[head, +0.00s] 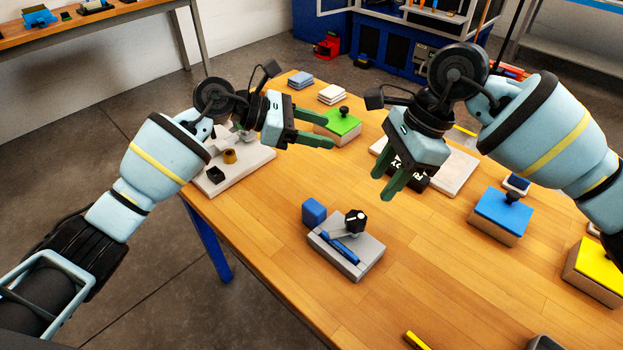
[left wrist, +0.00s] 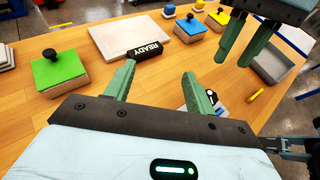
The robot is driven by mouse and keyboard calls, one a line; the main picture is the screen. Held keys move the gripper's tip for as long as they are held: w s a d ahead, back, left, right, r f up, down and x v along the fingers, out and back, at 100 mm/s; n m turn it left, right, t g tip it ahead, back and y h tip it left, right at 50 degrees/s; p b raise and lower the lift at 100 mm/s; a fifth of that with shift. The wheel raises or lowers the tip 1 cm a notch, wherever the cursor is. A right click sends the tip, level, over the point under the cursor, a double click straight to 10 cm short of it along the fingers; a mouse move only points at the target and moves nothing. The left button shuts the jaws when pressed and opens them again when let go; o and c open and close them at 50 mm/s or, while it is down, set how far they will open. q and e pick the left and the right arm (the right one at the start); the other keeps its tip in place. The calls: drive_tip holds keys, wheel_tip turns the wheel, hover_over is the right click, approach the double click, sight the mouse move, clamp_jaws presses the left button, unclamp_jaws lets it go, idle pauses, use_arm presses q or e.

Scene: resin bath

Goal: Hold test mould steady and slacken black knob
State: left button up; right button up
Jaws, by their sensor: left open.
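The test mould (head: 371,256) is a low grey block with a blue bar across its top, lying near the table's front left edge. The black knob (head: 356,220), with a white mark, stands at its back corner. In the left wrist view the mould (left wrist: 222,99) is partly hidden behind a finger. My left gripper (head: 325,129) is open and empty above the table, behind the mould. My right gripper (head: 385,184) is open and empty, above and behind the mould to the right. Neither gripper touches the mould or knob.
A blue cube (head: 314,211) stands beside the mould's left back corner. Green (head: 342,124), blue (head: 503,207) and yellow (head: 600,262) topped blocks stand further off. A pale board with a black READY sign (left wrist: 145,50) lies behind.

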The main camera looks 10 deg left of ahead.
sight(311, 204)
use_arm(q)
drive_tip(key=s+f+m+g+y, duration=0.1)
drive_tip(key=s+f+m+y, duration=0.1)
drive_tip(key=m+y, duration=0.1)
drive_tip(key=s+d+f+m+g+y, duration=0.1)
drive_tip(key=s+f+m+y, duration=0.1)
drive_tip(key=m+y, duration=0.1)
drive_tip(key=s+f+m+g+y, duration=0.1)
drive_tip(key=s+f+m+y, duration=0.1)
drive_tip(key=y, duration=0.3)
drive_tip(key=shift+s+d+f+m, duration=0.2)
drive_tip(key=shift+s+d+m, duration=0.05)
drive_tip(key=shift+s+m, duration=0.35)
drive_tip(key=shift+s+a+m+y, duration=0.1)
drive_tip(key=shift+a+m+y, duration=0.3)
drive_tip(key=shift+a+y, duration=0.5)
drive_tip(key=shift+d+f, duration=0.15)
drive_tip(key=shift+f, duration=3.8)
clamp_jaws()
